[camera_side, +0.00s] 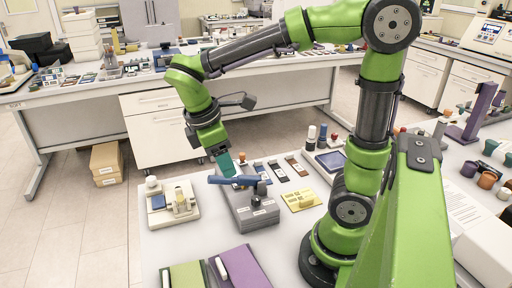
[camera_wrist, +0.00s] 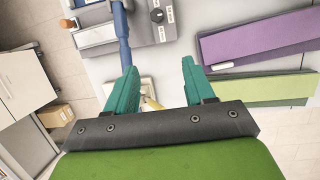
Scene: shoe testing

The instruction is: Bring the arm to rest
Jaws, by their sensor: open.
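My gripper (camera_side: 224,164) hangs at the end of the bent green arm, just above and behind a grey test device with a blue lever. In the wrist view its two teal fingers (camera_wrist: 160,68) are spread apart with nothing held between them. The grey device (camera_side: 262,216) stands on the bench with its blue lever (camera_side: 232,180) lying across its top. The lever also shows in the wrist view (camera_wrist: 122,35), beyond the left fingertip. Whether a finger touches the lever cannot be told.
A small cream instrument (camera_side: 168,206) stands left of the grey device. A yellow labelled pad (camera_side: 300,200) lies to its right. Green (camera_side: 184,276) and purple (camera_side: 242,268) panels lie at the front. Bottles (camera_side: 311,136) stand behind. A purple stand (camera_side: 478,112) is far right.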

